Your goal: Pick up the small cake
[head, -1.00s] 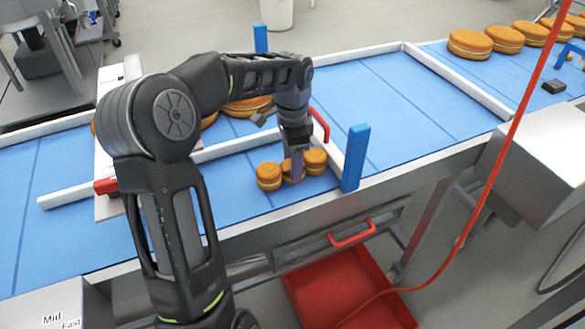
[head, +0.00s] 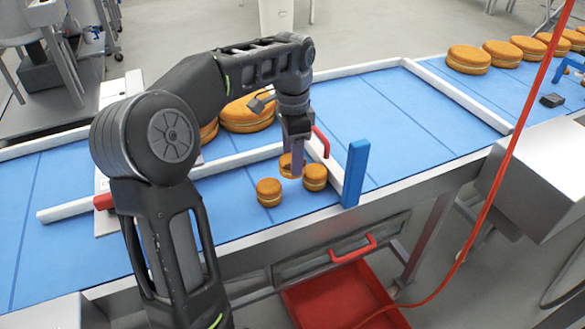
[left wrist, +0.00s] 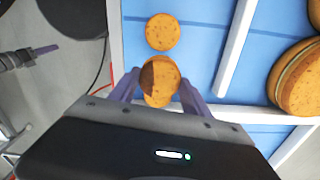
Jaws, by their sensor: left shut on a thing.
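My left gripper (head: 292,166) is shut on a small round orange-brown cake (head: 286,168). The held cake appears raised a little above the blue belt. It also shows between the fingers in the left wrist view (left wrist: 160,82). Two other small cakes stand on the belt close by: one at the left (head: 268,192) and one at the right (head: 315,177). One loose small cake (left wrist: 163,32) shows beyond the held one in the left wrist view. My right gripper is not in view.
White rails (head: 240,159) divide the blue belt (head: 400,120). A blue post (head: 355,172) and red handle (head: 321,142) stand right of the cakes. Large cakes (head: 247,115) lie behind the arm, with several more at the far right (head: 468,59). A red bin (head: 345,300) sits below.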

